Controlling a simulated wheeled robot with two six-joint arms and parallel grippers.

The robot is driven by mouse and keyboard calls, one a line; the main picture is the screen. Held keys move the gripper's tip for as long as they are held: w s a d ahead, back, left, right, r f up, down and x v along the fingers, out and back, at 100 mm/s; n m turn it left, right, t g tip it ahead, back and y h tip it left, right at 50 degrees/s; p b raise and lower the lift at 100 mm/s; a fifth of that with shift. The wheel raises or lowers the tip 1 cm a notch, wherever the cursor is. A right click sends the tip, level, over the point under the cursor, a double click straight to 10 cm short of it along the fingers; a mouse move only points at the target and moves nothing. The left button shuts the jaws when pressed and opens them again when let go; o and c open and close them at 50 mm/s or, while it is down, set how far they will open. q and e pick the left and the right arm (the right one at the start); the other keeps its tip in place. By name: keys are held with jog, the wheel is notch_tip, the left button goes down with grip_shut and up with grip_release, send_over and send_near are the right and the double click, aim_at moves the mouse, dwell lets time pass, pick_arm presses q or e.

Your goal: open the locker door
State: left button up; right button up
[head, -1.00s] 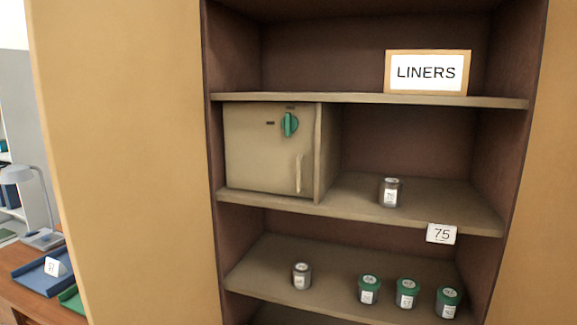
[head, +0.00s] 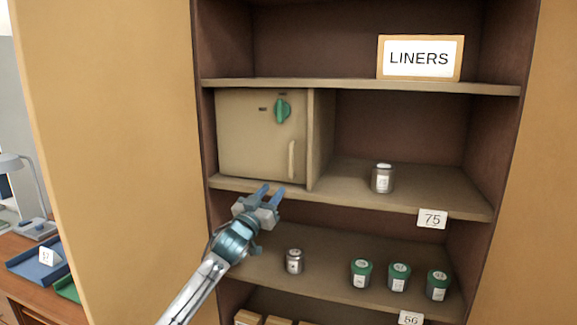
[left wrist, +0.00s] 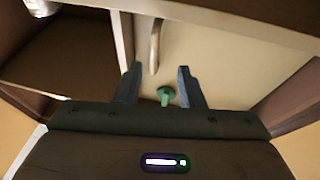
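The locker door (head: 245,140) is a beige panel on the left of the middle shelf, and it is closed. It has a green knob (head: 283,110) near its top and a pale vertical handle (head: 291,160) at its lower right. My left gripper (head: 268,192) is open and empty, below and in front of the door near the shelf edge. In the left wrist view the handle (left wrist: 155,47) lies ahead, between the lines of the open fingers (left wrist: 157,85), apart from them. The green knob (left wrist: 166,95) also shows there. My right gripper is not in view.
A cabinet door (head: 110,160) stands open at the left. A grey jar (head: 383,178) stands right of the locker. A grey jar (head: 294,261) and green-lidded jars (head: 399,277) stand on the shelf below. A LINERS sign (head: 419,58) is above.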

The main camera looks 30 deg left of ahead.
aim_at(290, 157)
pick_arm(q)
jog(key=shift+t, duration=0.3)
jog(key=w+r+p, duration=0.5)
jog(key=w+r, duration=0.1)
jog(key=w, duration=0.1)
jog(key=shift+d+r, duration=0.15)
jog(key=shift+r, duration=0.25)
jog(key=shift+x, duration=1.15)
jog(key=shift+f, duration=0.15)
grip_shut()
